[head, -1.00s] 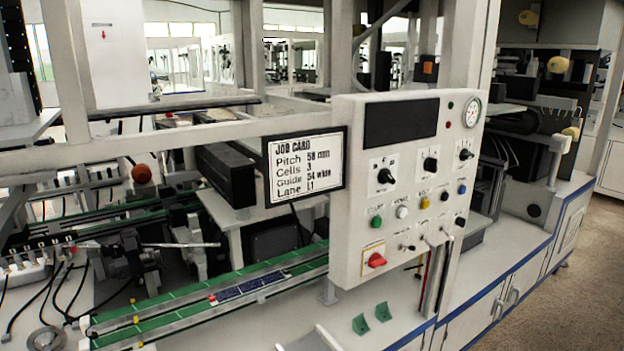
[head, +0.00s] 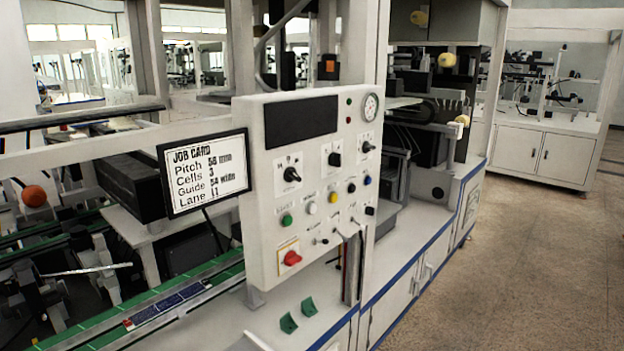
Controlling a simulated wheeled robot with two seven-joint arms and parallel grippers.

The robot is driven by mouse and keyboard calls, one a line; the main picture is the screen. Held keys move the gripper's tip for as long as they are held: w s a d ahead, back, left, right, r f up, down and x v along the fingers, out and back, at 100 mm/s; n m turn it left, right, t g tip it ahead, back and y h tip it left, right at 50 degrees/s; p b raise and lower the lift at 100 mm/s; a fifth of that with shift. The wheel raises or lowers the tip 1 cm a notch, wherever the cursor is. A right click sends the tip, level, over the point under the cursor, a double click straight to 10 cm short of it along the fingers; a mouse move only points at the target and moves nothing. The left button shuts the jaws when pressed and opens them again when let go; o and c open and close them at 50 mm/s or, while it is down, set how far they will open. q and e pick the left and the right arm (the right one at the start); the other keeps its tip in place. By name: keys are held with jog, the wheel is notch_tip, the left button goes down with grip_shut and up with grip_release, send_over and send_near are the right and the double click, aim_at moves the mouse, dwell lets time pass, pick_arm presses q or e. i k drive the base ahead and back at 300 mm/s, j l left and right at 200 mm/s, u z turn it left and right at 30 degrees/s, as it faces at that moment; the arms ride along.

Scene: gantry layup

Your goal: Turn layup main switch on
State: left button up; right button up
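The control panel (head: 262,190) is a pale upright box in the middle of the head view. A red rotary switch (head: 291,258) sits on a pale yellowish plate at its lower left; the frame shows no readable label for it. Above it are a green button (head: 287,220), a white button (head: 311,208), a yellow button (head: 333,197) and black selector knobs (head: 292,174). The panel's dark display (head: 300,121) looks blank. Neither of my grippers shows in the head view.
A job card (head: 205,172) stands left of the panel. Green conveyor rails (head: 90,331) with a dark blue cell strip (head: 168,306) run at lower left. Two small green brackets (head: 288,322) lie on the pale bench below the panel. Open floor (head: 530,270) spreads at right.

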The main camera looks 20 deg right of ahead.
aim_at(291, 259)
jog(key=l+u, duration=0.1)
jog(key=u, duration=0.45)
jog(key=l+u, duration=0.4)
jog(key=l, duration=0.15)
jog(key=l+u, duration=0.4)
jog(key=l, duration=0.55)
jog(key=k+l+u, duration=0.15)
jog(key=l, duration=0.65)
jog(key=k+l+u, duration=0.15)
jog(key=l, duration=0.25)
jog(key=k+l, duration=0.1)
jog(key=l, duration=0.3)
jog(key=k+l, duration=0.1)
jog(key=l, duration=0.35)
jog(key=k+l, duration=0.1)
jog(key=l, duration=0.3)
jog(key=k+l, duration=0.1)
jog(key=l, duration=0.35)
jog(key=u, duration=0.05)
